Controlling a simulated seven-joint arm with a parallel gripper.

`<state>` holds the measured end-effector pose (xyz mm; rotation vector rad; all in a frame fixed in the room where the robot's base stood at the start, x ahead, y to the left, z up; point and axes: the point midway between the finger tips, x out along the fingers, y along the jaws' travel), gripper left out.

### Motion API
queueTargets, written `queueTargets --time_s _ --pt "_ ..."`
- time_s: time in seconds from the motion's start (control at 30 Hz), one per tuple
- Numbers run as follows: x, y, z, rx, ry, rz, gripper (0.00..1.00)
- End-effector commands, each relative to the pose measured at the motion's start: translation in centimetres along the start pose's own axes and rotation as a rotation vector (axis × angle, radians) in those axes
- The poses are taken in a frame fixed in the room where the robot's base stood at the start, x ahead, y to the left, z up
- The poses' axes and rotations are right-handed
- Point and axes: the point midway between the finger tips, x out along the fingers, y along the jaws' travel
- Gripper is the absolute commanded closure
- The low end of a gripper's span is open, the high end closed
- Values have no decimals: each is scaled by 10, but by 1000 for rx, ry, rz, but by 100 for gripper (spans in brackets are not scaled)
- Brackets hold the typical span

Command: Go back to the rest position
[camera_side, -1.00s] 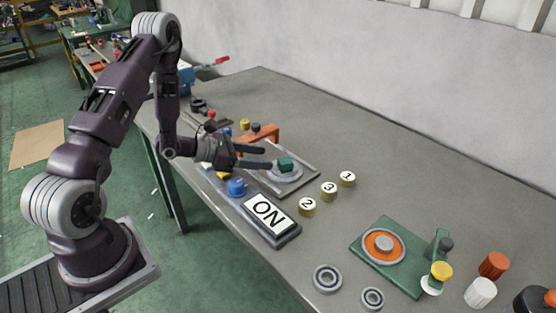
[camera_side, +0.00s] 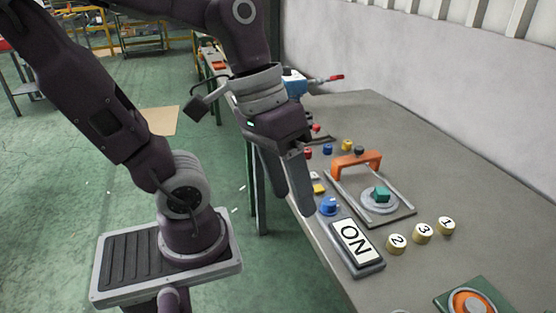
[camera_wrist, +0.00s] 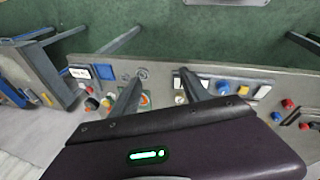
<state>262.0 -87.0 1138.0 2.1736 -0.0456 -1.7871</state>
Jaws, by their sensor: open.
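My gripper (camera_side: 292,202) hangs fingers down at the near left edge of the table in the side view, its two fingers apart with nothing between them. In the wrist view my gripper (camera_wrist: 160,88) shows both fingers spread, with the table edge and green floor beyond. The fingertips appear above or beside the table's edge; the exact height is hard to tell. My arm is raised and folded over its base.
A blue vise-like tool (camera_side: 295,84) stands at the back.

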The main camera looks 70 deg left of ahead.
Motion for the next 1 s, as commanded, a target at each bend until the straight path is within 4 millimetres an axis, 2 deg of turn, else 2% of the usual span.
queueTargets --time_s 0.1,0.2,1.0 --pt "-21 -23 -3 198 213 -136 46" --pt "-30 -32 -7 261 291 -189 46" --pt "-30 -34 -7 266 295 -196 46"
